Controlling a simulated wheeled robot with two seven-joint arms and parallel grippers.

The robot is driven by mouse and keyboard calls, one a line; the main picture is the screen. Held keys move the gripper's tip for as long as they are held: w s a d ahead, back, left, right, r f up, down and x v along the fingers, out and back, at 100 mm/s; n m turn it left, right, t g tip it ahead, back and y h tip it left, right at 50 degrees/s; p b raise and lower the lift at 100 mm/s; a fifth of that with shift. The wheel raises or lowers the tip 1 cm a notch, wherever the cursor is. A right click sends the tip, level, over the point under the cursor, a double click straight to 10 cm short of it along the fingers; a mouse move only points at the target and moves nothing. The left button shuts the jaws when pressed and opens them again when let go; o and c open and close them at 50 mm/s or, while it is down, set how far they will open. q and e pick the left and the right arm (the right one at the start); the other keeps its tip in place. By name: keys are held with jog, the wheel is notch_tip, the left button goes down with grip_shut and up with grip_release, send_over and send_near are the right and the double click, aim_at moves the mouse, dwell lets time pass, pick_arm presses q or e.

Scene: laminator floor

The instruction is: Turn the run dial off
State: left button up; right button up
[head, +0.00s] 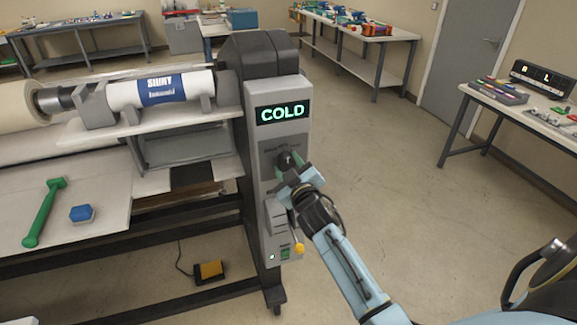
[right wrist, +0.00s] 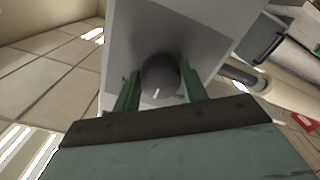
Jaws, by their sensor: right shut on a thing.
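The laminator's grey control panel (head: 262,188) stands upright at the centre of the head view, with a screen (head: 282,112) reading COLD. The dark round run dial (head: 284,158) sits on the panel below the screen. My right gripper (head: 288,166) is at the dial, coming from the lower right. In the right wrist view, its two green fingers (right wrist: 158,92) are on either side of the dial (right wrist: 159,76), which has a pale mark near its lower edge. The gripper is shut on the dial. The writing around the dial is too small to read. My left gripper is not in view.
A lever with a yellow knob (head: 298,248) and a green switch (head: 285,253) are lower on the panel. A green tool (head: 44,212) and a blue block (head: 82,213) lie on the laminator table. A yellow pedal (head: 209,271) is on the floor. Floor to the right is clear.

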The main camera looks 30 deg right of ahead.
jog(key=o, duration=1)
jog(key=shift+s, duration=0.1)
jog(key=b+v, duration=0.1)
jog(key=v, duration=1.2)
jog(key=shift+b, duration=0.3)
jog(key=shift+s, duration=0.1)
